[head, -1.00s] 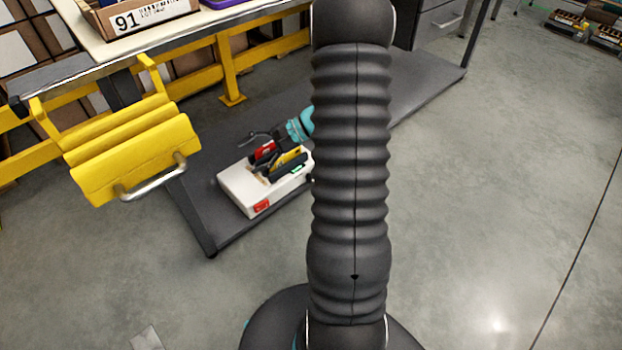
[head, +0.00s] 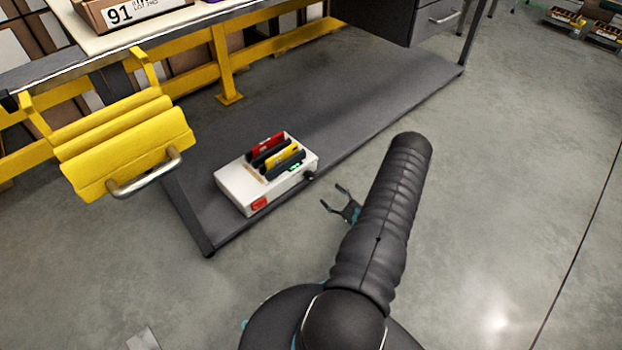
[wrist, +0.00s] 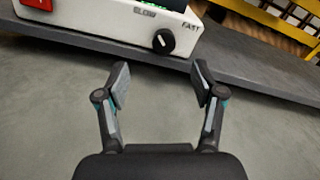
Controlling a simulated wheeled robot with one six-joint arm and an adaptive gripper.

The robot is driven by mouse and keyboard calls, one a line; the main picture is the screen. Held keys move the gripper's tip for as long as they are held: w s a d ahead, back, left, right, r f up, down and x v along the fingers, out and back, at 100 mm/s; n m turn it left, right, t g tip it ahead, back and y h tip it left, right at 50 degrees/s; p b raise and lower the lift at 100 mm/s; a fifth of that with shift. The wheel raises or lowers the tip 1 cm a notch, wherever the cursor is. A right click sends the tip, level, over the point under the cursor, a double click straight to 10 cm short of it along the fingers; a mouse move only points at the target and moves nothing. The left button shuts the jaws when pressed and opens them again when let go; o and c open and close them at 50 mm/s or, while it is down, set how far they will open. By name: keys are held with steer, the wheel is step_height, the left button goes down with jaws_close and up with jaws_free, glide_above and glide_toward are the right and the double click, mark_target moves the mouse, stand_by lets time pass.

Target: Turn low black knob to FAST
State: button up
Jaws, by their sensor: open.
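The black knob (wrist: 163,41) is on the front face of a white box in the wrist view, with a pale pointer line across it. The printed word SLOW is to its upper left and FAST to its upper right. In the head view the knob (head: 309,175) is a small dark spot at the right end of the white box (head: 235,188), which stands on a low grey shelf. My gripper (wrist: 161,80) is open and empty, its two fingers spread below the knob in the wrist view and apart from it. In the head view my gripper (head: 334,198) is off the shelf edge, near the box.
The box carries red, yellow and dark upright items (head: 277,152) on top and a red switch (head: 259,204). The low grey shelf (head: 335,115) has a front edge near my gripper. A yellow holder with a metal handle (head: 125,150) hangs at left. Open floor lies right.

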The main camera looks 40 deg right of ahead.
mark_target(312, 178)
steer(key=shift+m+h, duration=0.3)
steer(key=shift+m, duration=0.1)
steer(key=w, duration=0.4)
steer(key=w+f, duration=0.1)
steer(key=w, duration=0.7)
steer(key=shift+w+d+f, duration=0.1)
steer(key=shift+w+f, duration=0.15)
steer(key=shift+w, duration=0.15)
steer(key=c, duration=1.1)
